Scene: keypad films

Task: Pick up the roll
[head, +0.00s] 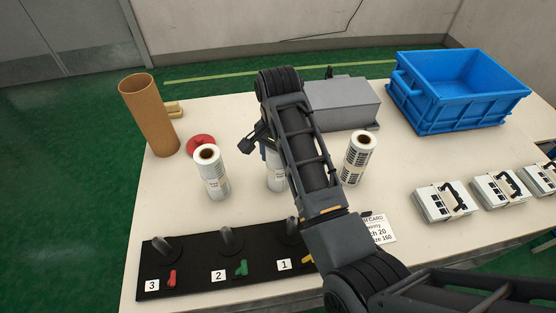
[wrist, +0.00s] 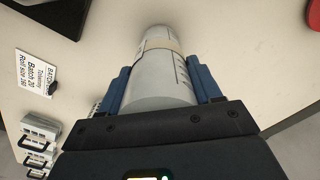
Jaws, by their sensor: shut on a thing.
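Three white rolls of printed labels with brown cores are in the head view: a left roll (head: 212,173), a right roll (head: 357,158) and a middle roll (head: 276,175) partly hidden behind my arm. My gripper (head: 262,143) is at the top of the middle roll, mostly covered by my arm. In the wrist view the blue-padded jaws of my gripper (wrist: 162,80) are shut on this roll (wrist: 160,60), one pad on each side. The roll looks upright; I cannot tell whether its base touches the table.
A tall brown tube (head: 150,115) and a red disc (head: 200,144) stand at left. A grey box (head: 342,103) and a blue crate (head: 455,115) are behind. A black board (head: 195,265) with numbered pegs lies in front. A card (head: 377,229) and white keypad units (head: 445,203) are right.

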